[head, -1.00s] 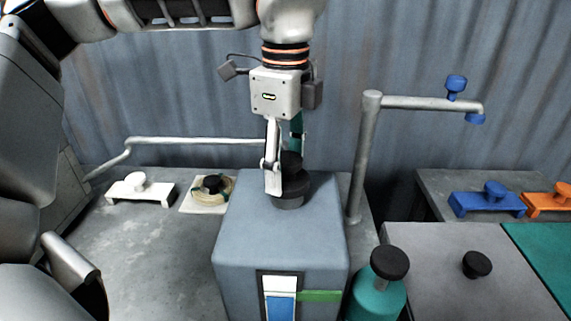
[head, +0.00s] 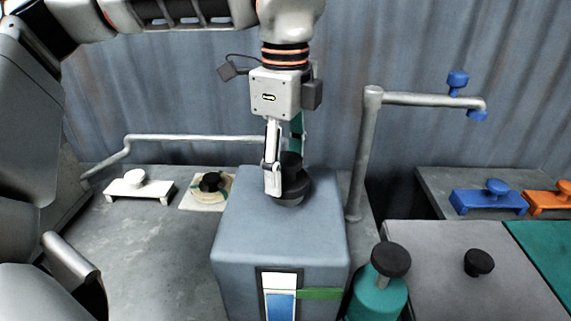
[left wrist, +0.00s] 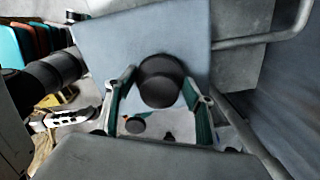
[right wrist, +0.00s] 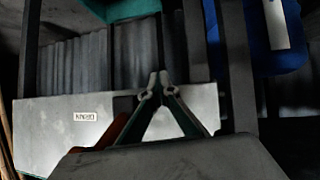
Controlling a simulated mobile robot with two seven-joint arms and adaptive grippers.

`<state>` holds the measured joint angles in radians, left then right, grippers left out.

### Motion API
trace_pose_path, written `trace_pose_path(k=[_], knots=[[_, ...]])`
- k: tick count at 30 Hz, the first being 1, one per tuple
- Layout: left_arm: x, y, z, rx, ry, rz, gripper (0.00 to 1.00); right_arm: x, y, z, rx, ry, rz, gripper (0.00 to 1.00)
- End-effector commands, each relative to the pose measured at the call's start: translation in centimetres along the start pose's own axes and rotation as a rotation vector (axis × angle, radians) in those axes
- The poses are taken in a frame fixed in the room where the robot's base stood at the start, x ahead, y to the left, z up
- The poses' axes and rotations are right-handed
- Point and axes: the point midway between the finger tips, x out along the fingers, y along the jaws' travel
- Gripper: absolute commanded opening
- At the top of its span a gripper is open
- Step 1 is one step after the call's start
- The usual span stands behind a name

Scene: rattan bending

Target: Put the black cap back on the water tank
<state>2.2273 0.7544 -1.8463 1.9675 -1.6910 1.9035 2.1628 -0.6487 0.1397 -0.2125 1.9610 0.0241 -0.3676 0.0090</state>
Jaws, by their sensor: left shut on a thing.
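The grey-blue water tank (head: 245,230) stands in the middle of the head view, with a level gauge on its front. The black cap (head: 298,188) is at the tank's top, toward the back, and looks upright. My left gripper (head: 283,183) points straight down and is shut on the cap's knob. In the left wrist view the round black cap (left wrist: 160,82) lies between the two fingers over the tank top (left wrist: 105,45). Whether the cap is fully seated cannot be told. My right gripper (right wrist: 159,82) shows in the right wrist view with its fingertips together, nothing visible between them.
A teal bottle with a black top (head: 378,292) stands right of the tank. A grey pipe (head: 362,160) with a blue valve rises behind it. A white stand (head: 140,190) and a pale plate with a black knob (head: 208,192) lie left. A blue stand (head: 488,202) is at the right.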

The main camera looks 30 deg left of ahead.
Motion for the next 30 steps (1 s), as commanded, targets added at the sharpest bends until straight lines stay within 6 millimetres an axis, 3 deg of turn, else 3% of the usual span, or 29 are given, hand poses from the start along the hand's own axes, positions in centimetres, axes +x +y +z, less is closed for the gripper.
trace_pose_path(k=[22, 23, 25, 30], knots=[[0.55, 0.01, 0.00, 0.000, 0.000, 0.000, 0.32, 0.24, -0.10, 0.47, 0.001, -0.002, -0.001, 0.00], [0.55, 0.00, 0.00, 0.000, 0.000, 0.000, 0.56, 0.24, -0.09, 0.46, 0.001, -0.002, -0.001, 0.00], [0.55, 0.00, -0.01, 0.000, 0.000, 0.000, 0.73, 0.24, -0.09, 0.46, 0.001, -0.002, -0.001, 0.00], [0.55, 0.00, -0.01, 0.000, 0.000, 0.000, 0.73, 0.24, -0.09, 0.44, 0.001, -0.001, -0.001, 0.00]])
